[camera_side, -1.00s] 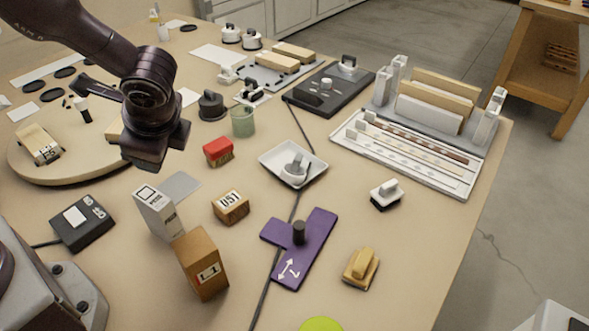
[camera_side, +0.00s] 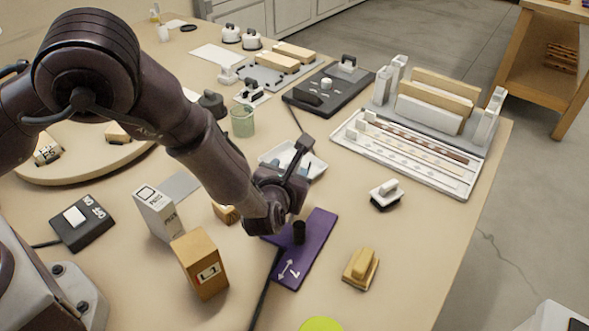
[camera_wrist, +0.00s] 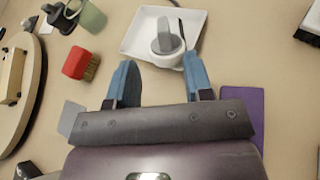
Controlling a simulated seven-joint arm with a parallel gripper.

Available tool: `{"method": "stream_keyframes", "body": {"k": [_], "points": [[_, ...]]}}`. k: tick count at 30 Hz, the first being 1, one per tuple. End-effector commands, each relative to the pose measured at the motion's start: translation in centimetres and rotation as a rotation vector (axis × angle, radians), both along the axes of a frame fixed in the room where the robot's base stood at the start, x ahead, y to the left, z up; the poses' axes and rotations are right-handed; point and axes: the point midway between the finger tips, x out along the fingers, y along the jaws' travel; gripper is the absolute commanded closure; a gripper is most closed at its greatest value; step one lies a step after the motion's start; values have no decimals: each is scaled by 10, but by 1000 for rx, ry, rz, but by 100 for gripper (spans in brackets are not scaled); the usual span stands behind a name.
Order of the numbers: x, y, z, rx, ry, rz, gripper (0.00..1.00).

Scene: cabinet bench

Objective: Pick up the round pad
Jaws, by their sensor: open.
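A round white pad with a grey upright grip (camera_wrist: 167,45) sits in a square white dish (camera_wrist: 138,38) in the wrist view. In the side view the dish (camera_side: 312,168) shows behind my wrist, and the pad is mostly hidden there. My gripper (camera_wrist: 160,72) is open and empty, its two blue fingers apart. In the wrist view the fingertips point toward the dish's near edge, with the pad beyond them and nearer the right finger. The side view does not show the fingertips clearly.
A purple plate with a dark peg (camera_side: 299,232) lies beside my wrist. A red-topped brush (camera_wrist: 78,63) is left of the dish. Tan (camera_side: 200,264) and white (camera_side: 157,212) boxes stand near my arm. A white-handled block (camera_side: 385,195) is to the right.

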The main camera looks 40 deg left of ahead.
Motion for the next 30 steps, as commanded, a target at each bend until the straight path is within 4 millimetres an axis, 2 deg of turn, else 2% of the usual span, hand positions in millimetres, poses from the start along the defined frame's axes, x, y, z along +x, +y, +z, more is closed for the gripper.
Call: {"method": "stream_keyframes", "body": {"k": [3,11,21,29,30], "points": [[18,9,-8,0,-1,3,53],[35,17,-16,-1,-1,3,53],[74,31,-33,-3,0,4,53],[77,32,-33,-2,0,2,53],[77,32,-33,-2,0,2,55]]}}
